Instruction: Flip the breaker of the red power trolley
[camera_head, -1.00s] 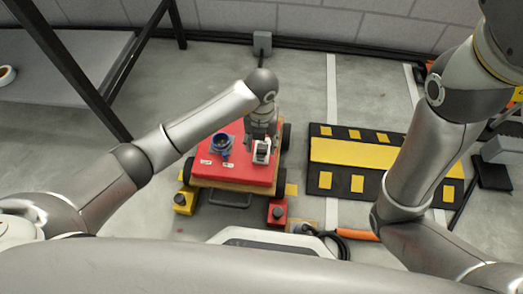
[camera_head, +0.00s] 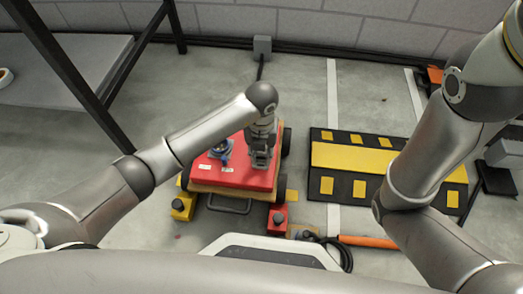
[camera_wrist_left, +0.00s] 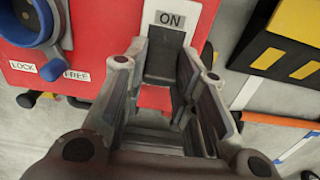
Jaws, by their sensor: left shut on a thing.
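The red power trolley (camera_head: 235,177) stands on the floor in front of me, left of centre in the head view. Its red top (camera_wrist_left: 88,20) fills the upper part of the left wrist view. The breaker has a white plate (camera_wrist_left: 190,10) marked ON and a dark switch lever (camera_wrist_left: 165,62). My left gripper (camera_head: 262,163) points down at the trolley's right side; in the left wrist view its fingers (camera_wrist_left: 163,70) are on both sides of the lever, shut on it. In the head view the gripper hides the breaker. My right arm shows, but its gripper is out of view.
A blue rotary knob (camera_head: 221,148) with LOCK and FREE labels sits left of the breaker. Yellow (camera_head: 183,206) and red (camera_head: 278,217) blocks stand by the trolley's front corners. A black and yellow ramp (camera_head: 350,155) lies to the right. A grey table (camera_head: 70,62) is at left.

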